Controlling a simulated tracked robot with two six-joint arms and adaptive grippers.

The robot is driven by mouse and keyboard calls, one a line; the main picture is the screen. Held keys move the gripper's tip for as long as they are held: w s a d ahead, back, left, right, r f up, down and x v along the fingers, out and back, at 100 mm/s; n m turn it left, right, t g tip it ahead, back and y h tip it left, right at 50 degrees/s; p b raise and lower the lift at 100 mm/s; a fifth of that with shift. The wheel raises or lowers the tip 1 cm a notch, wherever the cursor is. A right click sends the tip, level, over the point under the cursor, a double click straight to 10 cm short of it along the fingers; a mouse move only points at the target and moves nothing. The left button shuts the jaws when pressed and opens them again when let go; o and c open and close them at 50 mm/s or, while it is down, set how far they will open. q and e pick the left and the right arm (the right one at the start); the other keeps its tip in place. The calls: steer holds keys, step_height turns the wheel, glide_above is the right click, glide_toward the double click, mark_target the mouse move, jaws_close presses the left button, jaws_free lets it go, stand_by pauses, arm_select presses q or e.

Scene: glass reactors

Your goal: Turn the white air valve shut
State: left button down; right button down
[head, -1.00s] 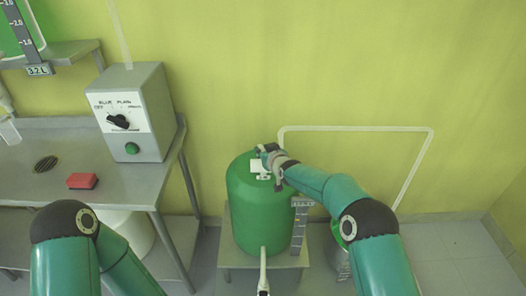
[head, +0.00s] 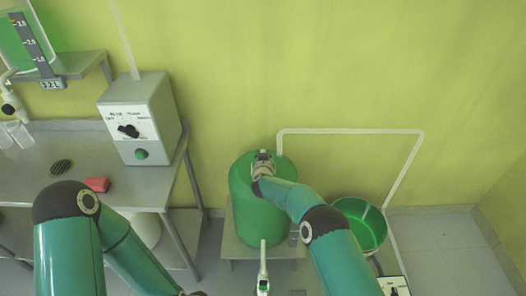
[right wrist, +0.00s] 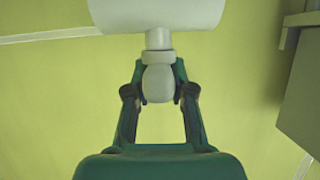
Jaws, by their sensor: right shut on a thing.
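The white air valve (right wrist: 158,40) shows in the right wrist view as a broad white body with a stem, collar and rounded knob (right wrist: 158,86) below. My right gripper (right wrist: 160,82) is shut on the knob, one dark finger on each side. In the head view the right gripper (head: 263,160) is on top of the green tank (head: 258,215) and hides most or all of the valve. My left arm (head: 68,245) is at the lower left. Its gripper is not clearly in view at the bottom edge.
A control box (head: 140,120) and a red block (head: 97,184) are on the steel bench (head: 130,197) at left. A white spout (head: 263,262) projects from the tank's front. The right floor (head: 450,240) is clear.

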steer(key=shift+r, duration=0.2)
steer(key=c, duration=1)
jaws_free()
steer(key=shift+f, duration=0.15)
steer(key=v, duration=1.2)
